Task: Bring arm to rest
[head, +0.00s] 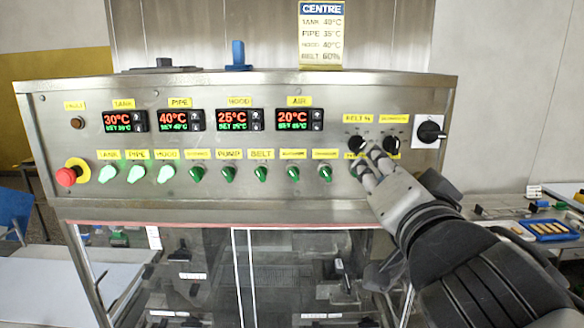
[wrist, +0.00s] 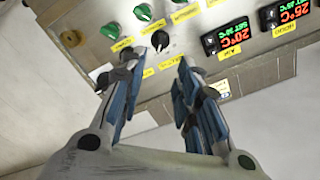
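My gripper (head: 366,160) is in front of the right part of the steel control panel (head: 300,94), close to the BELT % knob (head: 356,142). In the wrist view my gripper (wrist: 160,66) has its two blue-padded fingers apart, with nothing held between them. A black knob (wrist: 160,40) shows just beyond the gap between the fingertips. I cannot tell whether a finger touches the panel or a knob. My arm reaches in from the lower right of the head view, and part of the panel's right side is hidden behind it.
A second black knob (head: 391,145) and a black rotary switch (head: 431,132) sit right of the gripper. Several displays, lit green buttons and green switches line the panel. A red emergency button (head: 67,176) is at far left. A blue tray (head: 549,229) lies on the right.

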